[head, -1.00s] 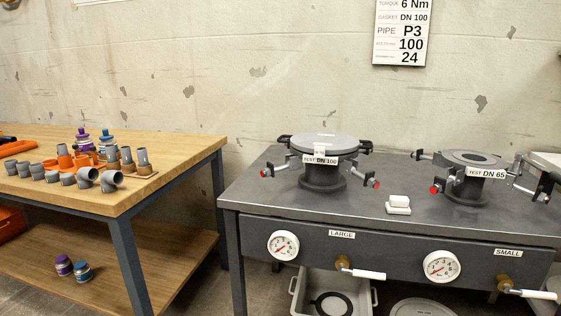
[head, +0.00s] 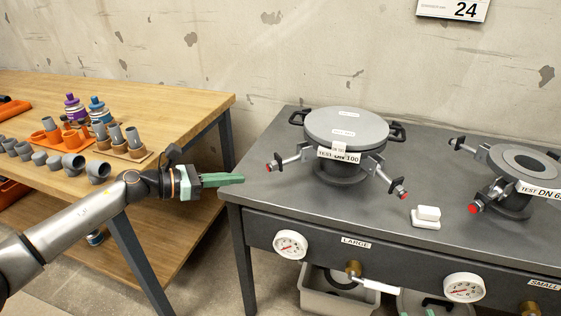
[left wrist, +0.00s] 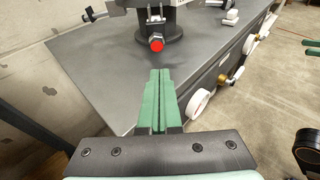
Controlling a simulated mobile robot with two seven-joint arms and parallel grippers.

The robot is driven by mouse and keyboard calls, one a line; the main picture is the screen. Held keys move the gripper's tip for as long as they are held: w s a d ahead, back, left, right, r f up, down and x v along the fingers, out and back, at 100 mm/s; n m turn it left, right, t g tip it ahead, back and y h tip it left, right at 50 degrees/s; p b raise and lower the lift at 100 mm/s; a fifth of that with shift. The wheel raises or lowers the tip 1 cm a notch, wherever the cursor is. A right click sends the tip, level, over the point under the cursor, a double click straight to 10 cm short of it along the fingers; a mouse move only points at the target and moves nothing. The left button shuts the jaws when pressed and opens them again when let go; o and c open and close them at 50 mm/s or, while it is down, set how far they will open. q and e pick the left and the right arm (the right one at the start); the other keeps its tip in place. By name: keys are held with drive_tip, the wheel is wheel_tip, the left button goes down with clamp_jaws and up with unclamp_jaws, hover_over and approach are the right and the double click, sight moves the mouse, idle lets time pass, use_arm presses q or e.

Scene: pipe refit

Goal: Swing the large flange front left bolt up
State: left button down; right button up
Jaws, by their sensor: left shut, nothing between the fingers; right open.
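The large flange (head: 346,128) stands on the grey bench with a grey round lid and a "TEST DN 100" tag. Its front left bolt (head: 290,159) sticks outward and slightly down to the left, with a red tip. That red-tipped bolt also shows in the left wrist view (left wrist: 156,44), just beyond my fingertips. My left gripper (head: 240,179) is shut and empty, left of the bolt and apart from it. Its green fingers also show in the left wrist view (left wrist: 160,72). Green fingers of my right gripper (left wrist: 312,48) show apart at the right edge of that view.
The front right bolt (head: 390,181) also points outward and down. A small white block (head: 426,217) lies on the bench. The small flange (head: 520,165) stands to the right. Gauges (head: 290,245) and valve handles line the bench front. A wooden table (head: 190,110) with pipe fittings is left.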

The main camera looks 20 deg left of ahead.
use_arm(q)
drive_tip(key=shift+a, duration=0.1)
drive_tip(key=x, duration=0.9)
drive_tip(key=shift+w+d+f, duration=0.1)
drive_tip(key=shift+w+d, duration=0.2)
drive_tip(key=shift+d, duration=0.05)
use_arm(e)
wheel_tip(320, 180, up, 2)
drive_tip(key=shift+w+r+t, duration=0.1)
drive_tip(key=shift+w+t, duration=0.05)
drive_tip(key=shift+t, duration=0.25)
